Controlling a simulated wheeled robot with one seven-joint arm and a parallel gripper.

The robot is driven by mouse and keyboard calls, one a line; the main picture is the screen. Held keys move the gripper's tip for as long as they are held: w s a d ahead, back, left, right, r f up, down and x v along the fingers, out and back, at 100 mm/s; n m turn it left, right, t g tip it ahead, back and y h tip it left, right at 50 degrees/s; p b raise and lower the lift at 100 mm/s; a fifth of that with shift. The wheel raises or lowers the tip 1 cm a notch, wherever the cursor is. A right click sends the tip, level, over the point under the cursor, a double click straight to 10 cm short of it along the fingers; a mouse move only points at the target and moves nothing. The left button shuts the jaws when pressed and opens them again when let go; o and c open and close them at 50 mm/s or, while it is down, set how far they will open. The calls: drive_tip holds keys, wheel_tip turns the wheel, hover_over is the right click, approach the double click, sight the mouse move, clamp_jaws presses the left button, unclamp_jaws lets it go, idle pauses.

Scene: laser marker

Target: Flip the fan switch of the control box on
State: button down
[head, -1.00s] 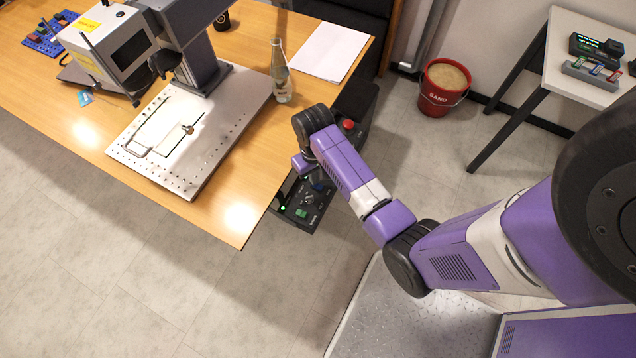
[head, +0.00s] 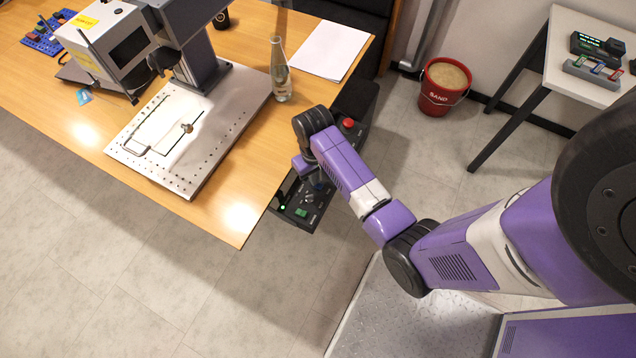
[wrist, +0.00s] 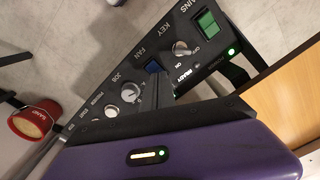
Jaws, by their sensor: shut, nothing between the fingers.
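The control box (head: 303,213) is a black panel at the table's right edge in the head view, partly hidden under my arm. In the wrist view its panel (wrist: 128,58) shows the blue fan switch (wrist: 153,66) under the word FAN, between the key switch (wrist: 181,48) and the job dial (wrist: 130,92). My gripper (wrist: 160,82) is shut and empty, its dark tip right at the fan switch and covering part of it. I cannot tell whether they touch, or which way the switch is tipped. In the head view my gripper is mostly hidden by my wrist.
The green mains switch (wrist: 208,22) and a lit green lamp (wrist: 231,51) are on the same panel. A red button (head: 348,123) is on the box's far end. A glass bottle (head: 280,72) stands on the wooden table (head: 235,215) nearby. A red sand bucket (head: 443,90) stands on the floor.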

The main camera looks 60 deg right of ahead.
drive_tip(key=shift+f, duration=0.45)
drive_tip(key=shift+r, duration=0.1)
wheel_tip(320, 180, up, 7)
drive_tip(key=p, duration=0.6)
drive_tip(key=shift+p, duration=0.4)
idle(0.5)
